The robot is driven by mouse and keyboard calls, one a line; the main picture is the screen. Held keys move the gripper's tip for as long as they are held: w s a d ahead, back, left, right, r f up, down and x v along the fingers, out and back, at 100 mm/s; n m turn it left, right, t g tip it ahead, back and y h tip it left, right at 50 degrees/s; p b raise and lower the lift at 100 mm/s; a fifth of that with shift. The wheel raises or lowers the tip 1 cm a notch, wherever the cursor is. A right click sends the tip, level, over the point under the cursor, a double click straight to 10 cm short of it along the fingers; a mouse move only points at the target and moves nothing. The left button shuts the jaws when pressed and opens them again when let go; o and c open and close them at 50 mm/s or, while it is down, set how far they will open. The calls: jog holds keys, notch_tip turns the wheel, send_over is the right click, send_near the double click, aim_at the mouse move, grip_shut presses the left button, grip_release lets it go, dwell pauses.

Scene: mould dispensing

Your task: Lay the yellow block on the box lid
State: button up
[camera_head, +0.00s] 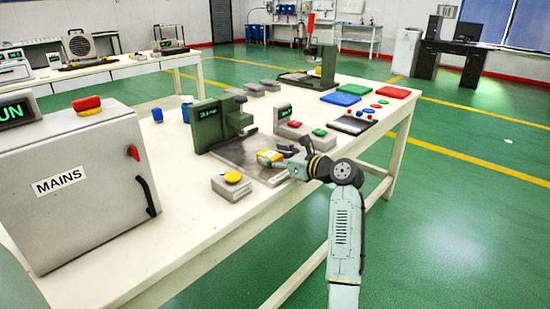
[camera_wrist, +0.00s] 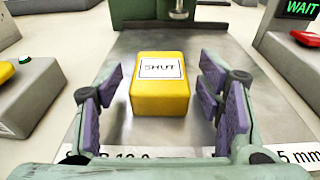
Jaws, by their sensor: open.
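The yellow block (camera_wrist: 160,95), marked SHUT on a white label, lies on the metal plate of a green machine. It also shows in the head view (camera_head: 270,155), partly hidden by my gripper (camera_head: 286,158). My gripper in the wrist view (camera_wrist: 160,110) is open, with one purple-padded finger on each side of the block and visible gaps between them. The box (camera_head: 75,190) marked MAINS stands at the left, its lid (camera_head: 45,129) on top. A red and yellow piece (camera_head: 87,104) sits on that lid.
The green machine (camera_head: 215,125) stands just behind the block. A grey box with a yellow button (camera_head: 232,178) is beside the plate, left of my gripper. Red, blue and green flat pieces (camera_head: 340,98) lie farther right. The white tabletop (camera_head: 185,215) is clear toward the front.

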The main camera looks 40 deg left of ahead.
jog(key=d+r+b, duration=0.1)
jog(key=d+r, duration=0.1)
jog(key=d, duration=0.9)
jog(key=shift+s+d+b, duration=0.35)
jog(key=shift+s+d, duration=0.05)
